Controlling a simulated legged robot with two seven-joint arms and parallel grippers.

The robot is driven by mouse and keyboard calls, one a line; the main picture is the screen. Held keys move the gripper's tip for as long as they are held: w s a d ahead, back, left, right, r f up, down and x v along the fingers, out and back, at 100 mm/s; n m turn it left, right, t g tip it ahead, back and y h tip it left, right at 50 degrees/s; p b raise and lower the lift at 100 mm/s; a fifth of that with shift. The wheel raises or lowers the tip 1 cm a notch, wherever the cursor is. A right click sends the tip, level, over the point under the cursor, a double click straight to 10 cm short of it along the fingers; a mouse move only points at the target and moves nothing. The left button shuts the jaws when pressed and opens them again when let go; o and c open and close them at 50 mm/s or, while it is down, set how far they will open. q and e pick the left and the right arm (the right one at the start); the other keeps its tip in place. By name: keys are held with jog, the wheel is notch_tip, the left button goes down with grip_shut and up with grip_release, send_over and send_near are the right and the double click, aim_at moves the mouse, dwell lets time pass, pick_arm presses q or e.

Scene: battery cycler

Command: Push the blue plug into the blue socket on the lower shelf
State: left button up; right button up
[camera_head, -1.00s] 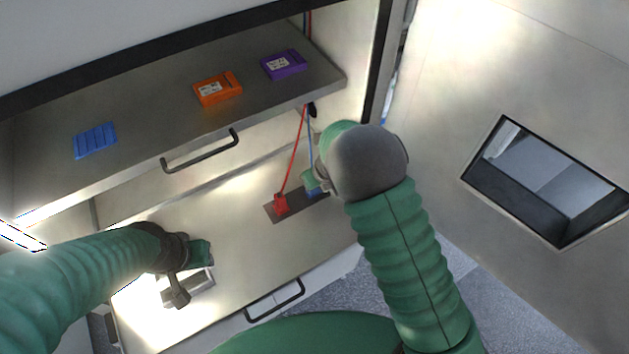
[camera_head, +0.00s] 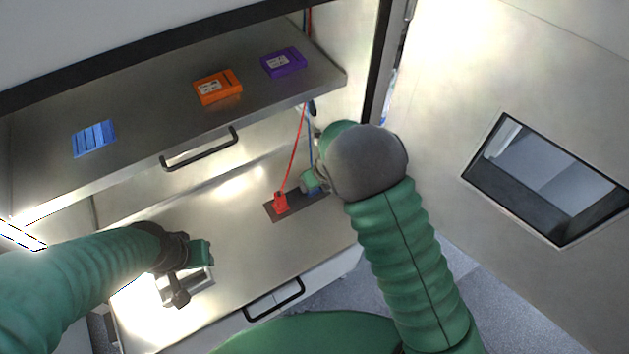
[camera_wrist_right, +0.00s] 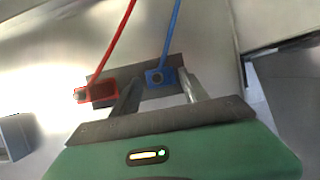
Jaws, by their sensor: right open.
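The blue plug (camera_wrist_right: 157,77) sits upright at the dark socket plate (camera_wrist_right: 105,73) on the lower shelf, with its blue cable rising from it. I cannot tell how deep it is in the blue socket, which is hidden beneath it. In the head view the plug (camera_head: 314,188) is partly covered by my right gripper (camera_head: 309,183). In the right wrist view my right gripper (camera_wrist_right: 160,88) is open, with one finger on each side of the plug and gaps visible. My left gripper (camera_head: 190,275) hovers over the lower shelf's left part, away from the plug; its opening is unclear.
A red plug (camera_head: 280,202) with a red cable stands on the same plate, left of the blue one. The upper shelf (camera_head: 145,120) holds blue (camera_head: 94,138), orange (camera_head: 217,87) and purple (camera_head: 284,62) blocks.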

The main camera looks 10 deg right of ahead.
jog(key=shift+r, duration=0.1)
jog(key=shift+s+r, duration=0.15)
jog(key=shift+r, duration=0.2)
jog(key=p+v, duration=0.1)
jog(key=v, duration=1.4)
jog(key=shift+r, duration=0.35)
jog(key=shift+s+d, duration=0.1)
jog(key=shift+d, duration=0.05)
